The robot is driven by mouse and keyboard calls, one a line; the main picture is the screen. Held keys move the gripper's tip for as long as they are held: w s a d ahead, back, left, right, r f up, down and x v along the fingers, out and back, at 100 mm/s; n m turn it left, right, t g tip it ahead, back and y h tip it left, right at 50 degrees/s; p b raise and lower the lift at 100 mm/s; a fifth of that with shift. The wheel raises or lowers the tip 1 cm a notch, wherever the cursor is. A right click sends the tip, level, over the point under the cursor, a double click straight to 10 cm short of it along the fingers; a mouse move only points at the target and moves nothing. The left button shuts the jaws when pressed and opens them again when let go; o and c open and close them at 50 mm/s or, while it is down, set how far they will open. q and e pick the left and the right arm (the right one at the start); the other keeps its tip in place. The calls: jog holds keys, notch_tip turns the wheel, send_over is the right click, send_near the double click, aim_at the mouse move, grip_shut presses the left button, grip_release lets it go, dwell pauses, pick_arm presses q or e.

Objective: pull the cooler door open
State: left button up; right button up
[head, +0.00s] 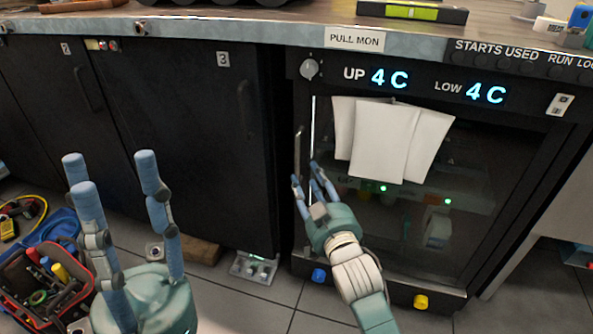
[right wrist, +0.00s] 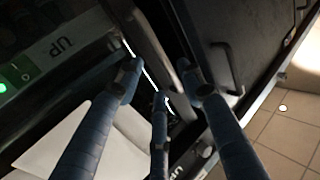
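The cooler (head: 395,185) has a dark glass door that looks shut. Its upright bar handle (head: 298,150) is at the door's left edge. In the right wrist view the handle (right wrist: 160,50) runs from the top toward the fingertips. My right gripper (head: 312,178) is at the handle's lower end, and its fingers also show in the right wrist view (right wrist: 163,80). They are spread to either side of the bar; I cannot tell whether they touch it. My left gripper (head: 112,165) is open and empty, in front of the dark cabinets.
White papers (head: 385,140) hang on the glass. Cabinet 3 (head: 200,130) stands left of the cooler, with its own handle (head: 245,108). A red tool bag (head: 45,285) lies on the floor at the left. A counter (head: 250,25) runs above.

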jog(key=b+x, duration=0.2)
jog(key=x, duration=0.5)
jog(key=shift+s+f, duration=0.1)
grip_shut()
